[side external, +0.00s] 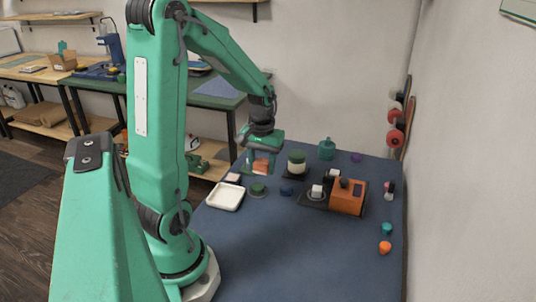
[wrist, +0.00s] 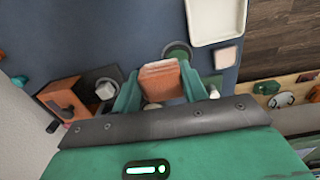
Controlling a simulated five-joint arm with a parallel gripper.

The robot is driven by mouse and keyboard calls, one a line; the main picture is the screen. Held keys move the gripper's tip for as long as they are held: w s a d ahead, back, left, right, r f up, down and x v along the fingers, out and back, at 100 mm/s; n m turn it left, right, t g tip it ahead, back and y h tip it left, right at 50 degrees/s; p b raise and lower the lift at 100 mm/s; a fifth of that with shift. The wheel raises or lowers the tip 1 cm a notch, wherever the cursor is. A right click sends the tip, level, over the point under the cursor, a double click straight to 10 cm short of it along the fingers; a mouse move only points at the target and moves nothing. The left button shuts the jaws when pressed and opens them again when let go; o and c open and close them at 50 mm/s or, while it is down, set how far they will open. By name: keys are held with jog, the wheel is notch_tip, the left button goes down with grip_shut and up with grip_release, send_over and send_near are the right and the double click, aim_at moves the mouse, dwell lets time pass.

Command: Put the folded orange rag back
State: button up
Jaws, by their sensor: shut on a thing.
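The folded orange rag (side external: 262,166) is between the jaws of my gripper (side external: 261,155), near the far left part of the blue table. In the wrist view the rag (wrist: 160,79) shows as an orange-pink folded block with both green fingers of my gripper (wrist: 159,72) shut on its sides. The rag appears to be held above the table. Its lower end is hard to see in the side view. A green round piece (side external: 258,187) on a grey disc lies nearer the camera, and it shows partly behind the rag in the wrist view (wrist: 177,51).
A white tray (side external: 225,197) and a small pale pink block (side external: 233,178) are at the left edge. A green-lidded jar (side external: 297,164), an orange machine (side external: 348,197) and a teal bottle (side external: 327,149) stand to the right. The front of the blue table (side external: 290,260) is clear.

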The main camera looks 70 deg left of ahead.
jog(key=w+d, duration=0.2)
jog(key=d, duration=0.9)
jog(key=w+d, duration=0.2)
jog(key=d, duration=1)
jog(key=shift+d+r, duration=0.15)
jog(key=shift+r, duration=0.2)
send_over(307, 219)
notch_tip(307, 219, down, 7)
jog(key=shift+w, duration=0.1)
jog(key=shift+f, duration=2)
jog(key=shift+f, duration=0.15)
